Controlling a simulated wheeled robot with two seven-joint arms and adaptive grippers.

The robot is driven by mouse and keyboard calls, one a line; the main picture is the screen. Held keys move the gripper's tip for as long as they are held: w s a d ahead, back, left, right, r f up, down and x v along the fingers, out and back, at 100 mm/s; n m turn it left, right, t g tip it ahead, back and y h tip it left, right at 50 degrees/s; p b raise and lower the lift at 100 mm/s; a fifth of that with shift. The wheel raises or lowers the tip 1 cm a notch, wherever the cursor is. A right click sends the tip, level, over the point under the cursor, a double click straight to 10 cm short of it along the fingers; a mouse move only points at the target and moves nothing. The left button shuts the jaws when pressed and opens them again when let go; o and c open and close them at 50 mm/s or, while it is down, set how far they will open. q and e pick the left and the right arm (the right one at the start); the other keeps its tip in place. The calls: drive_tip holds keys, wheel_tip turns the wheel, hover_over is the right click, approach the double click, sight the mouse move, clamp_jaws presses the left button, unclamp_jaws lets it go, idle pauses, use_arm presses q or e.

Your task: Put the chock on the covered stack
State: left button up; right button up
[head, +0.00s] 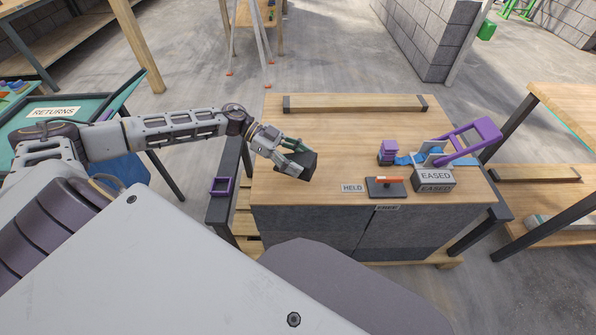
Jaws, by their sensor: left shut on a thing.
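The covered stack (330,228) stands in the middle, with grey sides and a flat light wood top (335,145). My left gripper (297,158) reaches in from the left over the left part of this top. It is shut on a dark, wedge-like block, which looks like the chock (307,168). I cannot tell whether the block touches the wood or hangs just above it. The fingers hide part of it. My right gripper is out of view.
On the top are a dark-ended wooden bar (355,103), a HELD label (352,188), a dark plate with an orange handle (385,187), a grey EASED block (434,180) and a purple-and-blue device (470,140). The top's middle is clear. A RETURNS tray (54,112) stands left.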

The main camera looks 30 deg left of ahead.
use_arm(q)
drive_tip(key=shift+f, duration=0.5)
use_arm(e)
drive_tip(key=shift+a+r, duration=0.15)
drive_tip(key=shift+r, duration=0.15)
